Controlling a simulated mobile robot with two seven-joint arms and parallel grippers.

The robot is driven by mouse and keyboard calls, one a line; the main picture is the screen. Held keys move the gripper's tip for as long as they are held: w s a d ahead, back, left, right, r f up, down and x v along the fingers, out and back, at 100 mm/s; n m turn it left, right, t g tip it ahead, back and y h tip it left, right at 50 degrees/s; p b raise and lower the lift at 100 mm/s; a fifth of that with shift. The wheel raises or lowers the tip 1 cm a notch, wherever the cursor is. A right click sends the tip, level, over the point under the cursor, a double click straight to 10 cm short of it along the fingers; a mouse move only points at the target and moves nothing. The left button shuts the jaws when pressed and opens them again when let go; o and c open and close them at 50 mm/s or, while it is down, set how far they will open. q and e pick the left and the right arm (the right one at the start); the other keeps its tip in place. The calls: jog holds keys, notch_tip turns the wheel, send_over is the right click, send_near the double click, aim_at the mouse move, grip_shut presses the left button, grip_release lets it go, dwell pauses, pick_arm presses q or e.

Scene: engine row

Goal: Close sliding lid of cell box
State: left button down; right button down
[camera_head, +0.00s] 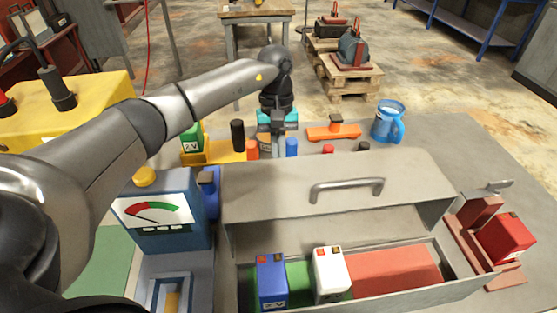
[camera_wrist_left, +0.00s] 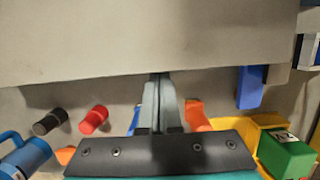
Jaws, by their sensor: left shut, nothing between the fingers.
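The cell box (camera_head: 420,290) is a grey metal box on the workbench. Its grey lid (camera_head: 270,195), with a bar handle (camera_head: 346,187), lies over the back part and leaves the front open. In the opening a blue cell (camera_head: 271,282) stands over a green floor section and a white cell (camera_head: 331,274) stands beside a red section. My left gripper (camera_head: 278,152) is behind the lid's back edge, pointing down, shut and empty. In the left wrist view its fingers (camera_wrist_left: 160,85) reach the edge of the lid (camera_wrist_left: 120,40); I cannot tell whether they touch. My right gripper is not in view.
A meter (camera_head: 158,215) stands left of the box. A red cell in a holder (camera_head: 505,237) is at the right. Behind the lid are a blue mug (camera_head: 388,122), an orange tool (camera_head: 335,130), small coloured cylinders and a yellow tray with a green cell (camera_head: 192,140).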

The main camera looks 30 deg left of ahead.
pick_arm(q)
jog(key=shift+s+d, duration=0.2)
jog(key=shift+s, duration=0.2)
jog(key=s+d, duration=0.2)
jog(key=s, duration=0.1)
jog(key=s+d+p, duration=0.1)
jog(key=s+d, duration=0.2)
jog(key=s, duration=0.1)
jog(key=s+d+p, duration=0.1)
jog(key=s+d, duration=0.2)
jog(key=shift+s+d, duration=0.15)
jog(key=shift+s, duration=0.25)
jog(key=shift+s+d, duration=0.45)
jog(key=shift+s, duration=0.15)
send_near(289, 213)
jog(key=shift+w+a+r+p, duration=0.2)
jog(key=shift+w+r+p, duration=0.05)
jog(key=shift+r, duration=0.25)
jog(key=shift+w+a+r+p, duration=0.15)
jog(key=shift+w+r+p, duration=0.1)
jog(key=shift+r, duration=0.25)
